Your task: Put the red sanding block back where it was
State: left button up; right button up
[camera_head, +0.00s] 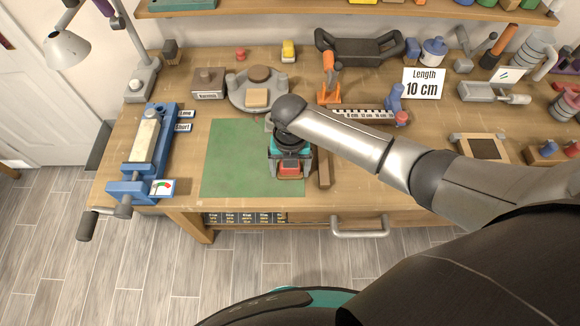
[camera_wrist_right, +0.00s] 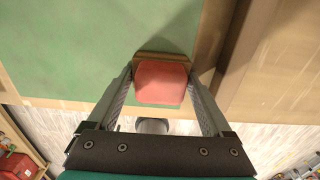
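The red sanding block (camera_head: 290,169) has a red top and a brown layer along one side. It shows in the right wrist view (camera_wrist_right: 162,83) between the two fingertips, which appear to touch its sides. My right gripper (camera_head: 289,162) appears shut on it, over the right part of the green mat (camera_head: 232,160). The gripper body hides part of the block in the head view. How high the block is above the mat is hard to tell. My left gripper is not in view.
A wooden strip (camera_head: 325,168) lies just right of the gripper. A blue vise (camera_head: 125,188) stands at the left. A round grey stand (camera_head: 240,98), an orange tool (camera_head: 329,92) and a ruler (camera_head: 355,113) lie behind. The mat's left part is clear.

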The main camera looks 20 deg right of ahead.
jog(key=shift+o, duration=1)
jog(key=shift+r, duration=0.2)
notch_tip(320, 180, up, 12)
jog(key=shift+p, duration=0.85)
